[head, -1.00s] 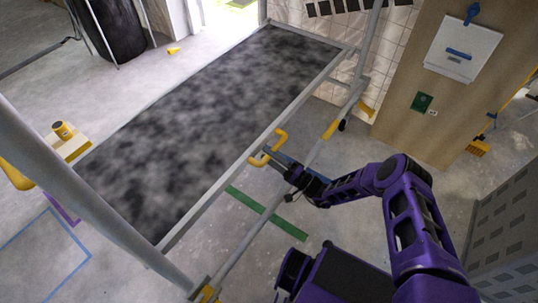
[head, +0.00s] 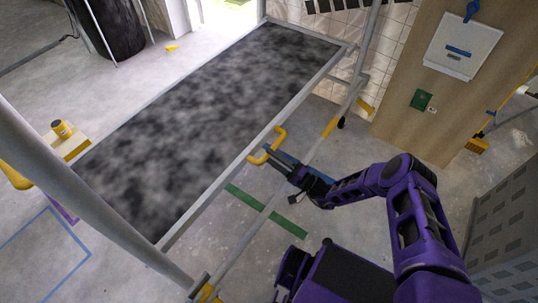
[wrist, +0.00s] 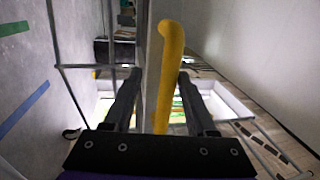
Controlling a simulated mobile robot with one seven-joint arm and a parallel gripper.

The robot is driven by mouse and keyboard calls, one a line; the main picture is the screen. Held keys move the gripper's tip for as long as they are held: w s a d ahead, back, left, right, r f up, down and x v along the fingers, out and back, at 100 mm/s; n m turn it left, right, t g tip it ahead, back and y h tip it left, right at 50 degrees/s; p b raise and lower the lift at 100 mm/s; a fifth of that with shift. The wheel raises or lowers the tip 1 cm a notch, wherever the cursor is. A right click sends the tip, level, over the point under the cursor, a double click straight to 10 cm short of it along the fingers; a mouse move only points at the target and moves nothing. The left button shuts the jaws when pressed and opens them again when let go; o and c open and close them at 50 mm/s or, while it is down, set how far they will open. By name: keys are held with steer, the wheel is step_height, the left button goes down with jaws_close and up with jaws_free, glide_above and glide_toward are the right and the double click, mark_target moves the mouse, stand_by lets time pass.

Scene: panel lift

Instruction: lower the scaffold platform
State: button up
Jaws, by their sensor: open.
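The scaffold platform (head: 205,100) is a dark mottled deck in a grey metal frame, running from lower left to the top centre of the head view. A bent yellow handle (head: 267,148) sits on its near long rail. My gripper (head: 287,168) is just right of and below the handle in the head view, with its fingers hard to make out there. In the wrist view my open gripper (wrist: 159,75) has the yellow handle (wrist: 170,65) between its two dark fingers in the picture, nearer the right one. I cannot tell whether they touch.
Grey scaffold posts (head: 85,205) stand around the platform. A wooden panel (head: 430,80) with a white box (head: 463,46) is at the upper right. A patterned grey block (head: 505,225) is at the lower right. Concrete floor with tape marks lies between.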

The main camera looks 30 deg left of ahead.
steer(key=v, duration=1.6)
steer(key=shift+a, duration=0.15)
